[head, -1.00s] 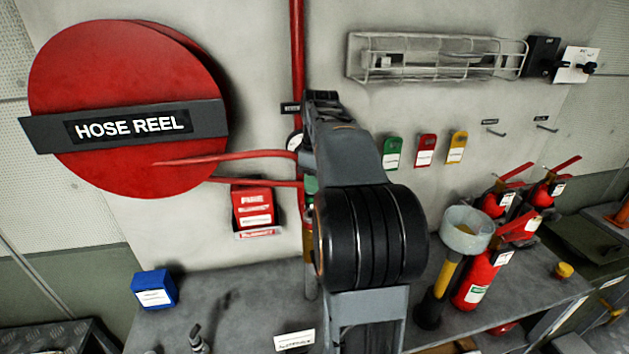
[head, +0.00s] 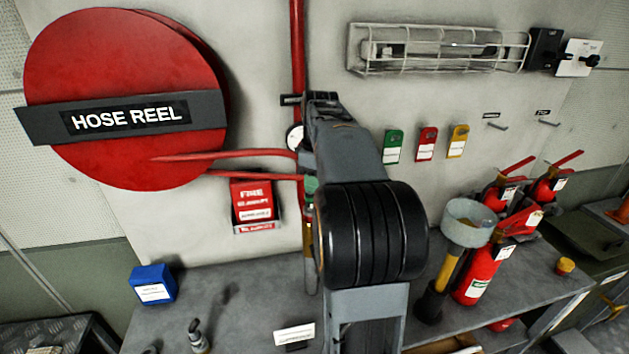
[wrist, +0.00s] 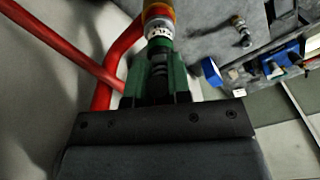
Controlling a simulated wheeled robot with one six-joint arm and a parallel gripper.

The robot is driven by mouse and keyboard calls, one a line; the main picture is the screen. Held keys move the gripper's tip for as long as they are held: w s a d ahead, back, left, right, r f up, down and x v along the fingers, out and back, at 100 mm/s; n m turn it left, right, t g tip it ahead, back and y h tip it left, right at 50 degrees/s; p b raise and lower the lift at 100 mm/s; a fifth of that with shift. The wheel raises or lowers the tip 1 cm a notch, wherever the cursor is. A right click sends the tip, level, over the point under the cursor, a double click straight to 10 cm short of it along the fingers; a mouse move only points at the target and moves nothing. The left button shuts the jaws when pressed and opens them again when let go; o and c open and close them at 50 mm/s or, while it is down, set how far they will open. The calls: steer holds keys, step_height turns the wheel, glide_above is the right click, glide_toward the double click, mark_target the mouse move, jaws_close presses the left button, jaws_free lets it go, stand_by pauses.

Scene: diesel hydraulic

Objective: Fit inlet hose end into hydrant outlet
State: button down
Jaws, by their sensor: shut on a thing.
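My gripper (wrist: 158,92) is shut at the bottom of the wrist view. Green shows beside the arm (head: 311,185), above a yellow-orange part (head: 307,236). Red hose (head: 235,157) runs from the reel towards that spot; a bent red hose (wrist: 122,45) passes close by in the wrist view. The hydrant outlet and any joint are not clear.
The hose reel (head: 120,65) and a red pipe (head: 297,45) with a gauge (head: 294,137) are on the wall. A blue box (head: 153,286) stands on the grey bench (head: 250,285). Extinguishers (head: 478,275) and a funnel-topped stand (head: 467,222) stand to the right.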

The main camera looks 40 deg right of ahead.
steer(key=c, duration=1)
jaws_free()
step_height(320, 180, up, 14)
steer(key=p, duration=0.2)
steer(key=s+a+f+m+t+h, duration=0.1)
steer(key=s+a+f+m, duration=0.1)
steer(key=a+f, duration=0.35)
steer(key=s+a+f+m+t, duration=0.1)
steer(key=s+a+f, duration=0.15)
steer(key=a, duration=0.55)
steer(key=s+a+f+m, duration=0.1)
steer(key=s+a+f, duration=0.1)
steer(key=f, duration=0.2)
steer(key=s+a+f+m+t, duration=0.1)
steer(key=s+a+f, duration=0.1)
steer(key=a+f, duration=0.1)
steer(key=s+a+f+m+t, duration=0.1)
steer(key=s+a+f, duration=0.1)
steer(key=f, duration=0.4)
steer(key=shift+s+a+m, duration=0.3)
steer(key=shift+s, duration=0.3)
steer(key=shift+c, duration=0.4)
